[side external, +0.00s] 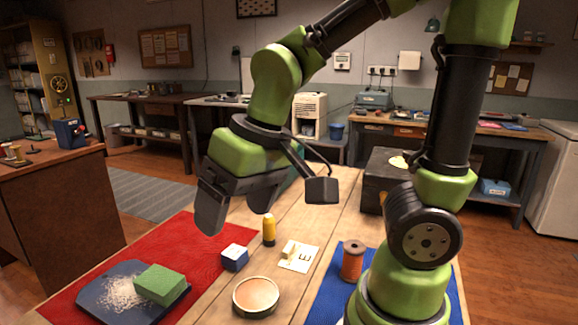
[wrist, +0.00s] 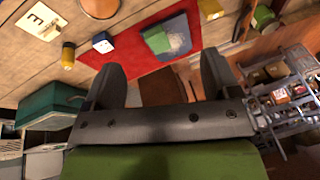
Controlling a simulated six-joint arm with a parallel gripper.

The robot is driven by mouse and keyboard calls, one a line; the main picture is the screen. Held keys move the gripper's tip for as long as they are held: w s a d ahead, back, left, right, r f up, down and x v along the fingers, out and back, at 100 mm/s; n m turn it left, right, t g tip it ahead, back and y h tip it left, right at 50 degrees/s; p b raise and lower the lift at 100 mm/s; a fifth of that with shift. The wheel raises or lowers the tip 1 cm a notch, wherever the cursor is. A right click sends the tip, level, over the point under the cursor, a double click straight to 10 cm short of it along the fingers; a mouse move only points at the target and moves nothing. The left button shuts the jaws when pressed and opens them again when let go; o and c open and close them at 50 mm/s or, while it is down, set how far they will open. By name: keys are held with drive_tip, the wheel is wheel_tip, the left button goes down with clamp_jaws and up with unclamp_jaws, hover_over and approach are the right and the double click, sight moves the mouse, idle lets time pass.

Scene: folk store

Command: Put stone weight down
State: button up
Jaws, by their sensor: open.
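My gripper (side external: 237,213) is open, with nothing between its fingers, in the air above the red cloth. In the wrist view its two fingers (wrist: 162,66) stand wide apart, and floor and dark furniture show between them. I cannot make out a stone weight for sure in either view. A green block (side external: 161,284) rests on a dark blue tray (side external: 91,292) beside white grains. The block also shows in the wrist view (wrist: 157,40). A blue and white cube (side external: 235,257) sits at the cloth's right edge, below and apart from my gripper.
On the wooden table stand a yellow cylinder (side external: 269,230), a card marked E (side external: 303,259), a round shallow dish (side external: 256,296) and an orange-brown spool (side external: 352,261) on a blue mat. The red cloth (side external: 190,250) has bare room behind the tray. A teal box (wrist: 50,105) shows in the wrist view.

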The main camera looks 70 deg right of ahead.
drive_tip(key=s+d+r+m+t, duration=0.1)
drive_tip(key=s+d+r+t, duration=0.1)
drive_tip(key=s+r, duration=0.3)
drive_tip(key=shift+s+r+m+t+y, duration=0.3)
drive_tip(key=shift+s+t, duration=0.4)
drive_tip(key=shift+t, duration=0.2)
